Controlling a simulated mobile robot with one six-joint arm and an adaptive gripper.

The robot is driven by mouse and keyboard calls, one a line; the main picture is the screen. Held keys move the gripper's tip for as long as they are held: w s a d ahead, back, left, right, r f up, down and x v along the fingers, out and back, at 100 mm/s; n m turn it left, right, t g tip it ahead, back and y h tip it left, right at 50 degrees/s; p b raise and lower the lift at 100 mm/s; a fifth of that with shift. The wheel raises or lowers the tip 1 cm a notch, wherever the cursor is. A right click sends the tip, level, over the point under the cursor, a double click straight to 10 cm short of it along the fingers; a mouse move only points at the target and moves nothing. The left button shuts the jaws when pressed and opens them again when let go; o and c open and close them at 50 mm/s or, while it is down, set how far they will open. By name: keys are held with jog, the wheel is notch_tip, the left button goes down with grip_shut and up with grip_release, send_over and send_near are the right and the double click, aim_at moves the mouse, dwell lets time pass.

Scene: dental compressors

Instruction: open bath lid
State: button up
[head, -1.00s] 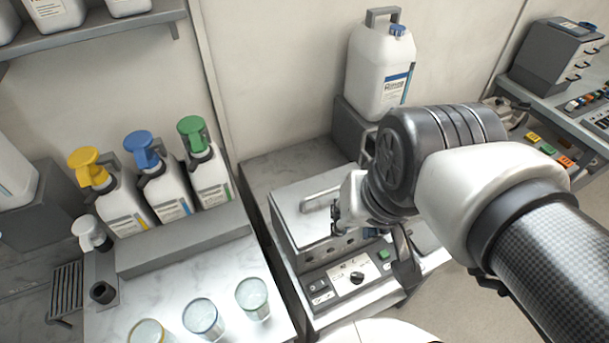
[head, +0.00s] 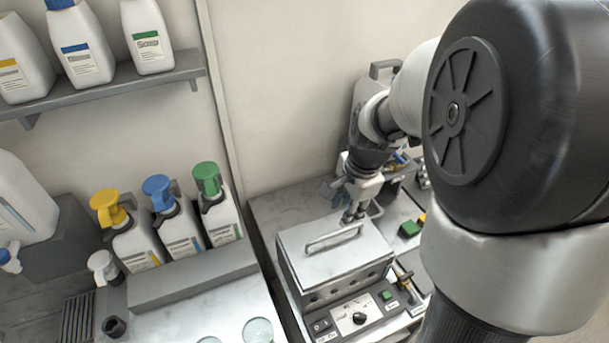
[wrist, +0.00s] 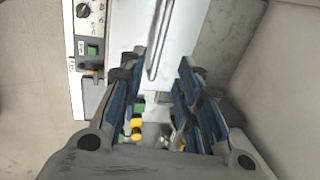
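The bath (head: 335,285) is a silver metal box with a front control panel. Its flat lid (head: 300,258) lies shut on top, with a long bar handle (head: 335,238) across it. In the wrist view the lid (wrist: 180,35) and its handle (wrist: 157,40) run up from between the fingers. My gripper (head: 353,217) points down at the lid's back right edge, close to the handle's right end. In the wrist view my gripper (wrist: 160,72) has its two dark blue-padded fingers spread apart with nothing held between them. Whether a fingertip touches the lid is unclear.
The panel has a black knob (head: 359,318) and a green switch (head: 387,295). Pump bottles with yellow, blue and green (head: 207,178) heads stand left of the bath. Glasses (head: 258,330) stand in front of them. A wall is close behind; a white jug is partly hidden behind my arm.

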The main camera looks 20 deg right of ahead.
aim_at(336, 232)
jog(key=f+b, duration=0.1)
jog(key=f, duration=0.2)
jog(key=w+f+b, duration=0.1)
jog(key=f, duration=0.3)
jog(key=w+f, duration=0.1)
jog(key=f, duration=0.3)
jog(key=shift+w+a+f+b, duration=0.1)
jog(key=shift+w+f+b, duration=0.05)
jog(key=shift+b, duration=0.25)
jog(key=shift+c, duration=0.2)
grip_shut()
